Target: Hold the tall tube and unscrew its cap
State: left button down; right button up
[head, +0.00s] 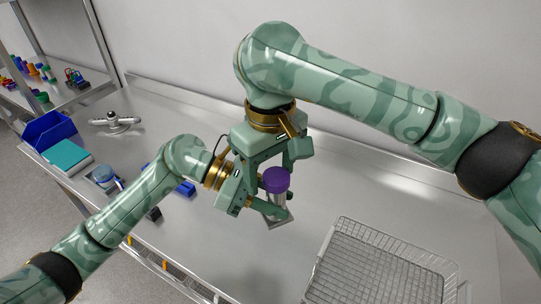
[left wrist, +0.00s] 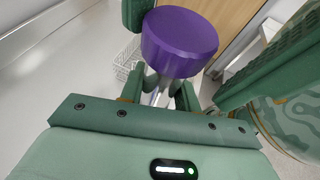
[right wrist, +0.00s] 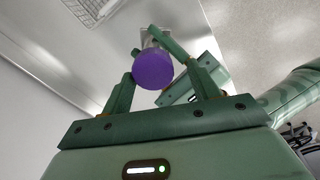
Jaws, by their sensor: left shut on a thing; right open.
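The tall clear tube (head: 277,201) stands roughly upright above the table, with its purple cap (head: 276,180) on top. My left gripper (head: 279,212) is shut on the tube body below the cap. In the left wrist view the cap (left wrist: 180,42) looms large and hides much of the tube. My right gripper (head: 270,176) points down from above and is open, its fingers on either side of the cap. In the right wrist view the cap (right wrist: 153,69) shows between the open fingers; whether either touches it I cannot tell.
A wire basket (head: 385,265) stands at the front right of the metal table. The table's back right is clear.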

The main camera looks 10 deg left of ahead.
jog(key=shift+s+a, duration=0.1)
jog(key=c, duration=1)
jog(key=n, duration=0.4)
jog(key=shift+s, duration=0.25)
jog(key=n, duration=0.6)
jog(key=shift+s, duration=0.25)
jog(key=n, duration=0.6)
jog(key=shift+s+d, duration=0.1)
jog(key=shift+d, duration=0.25)
jog(key=n, duration=0.6)
jog(key=shift+d, duration=0.3)
jog(key=n, duration=0.6)
jog(key=shift+w+d, duration=0.25)
jog(key=n, duration=0.3)
jog(key=shift+w+d+n, duration=0.1)
jog(key=shift+w+n, duration=0.05)
jog(key=shift+n, duration=0.15)
jog(key=n, duration=0.4)
jog(key=w+n, duration=0.1)
jog(key=n, duration=0.1)
jog(key=shift+d+r+n, duration=0.1)
jog(key=shift+n, duration=0.2)
jog(key=shift+s, duration=0.15)
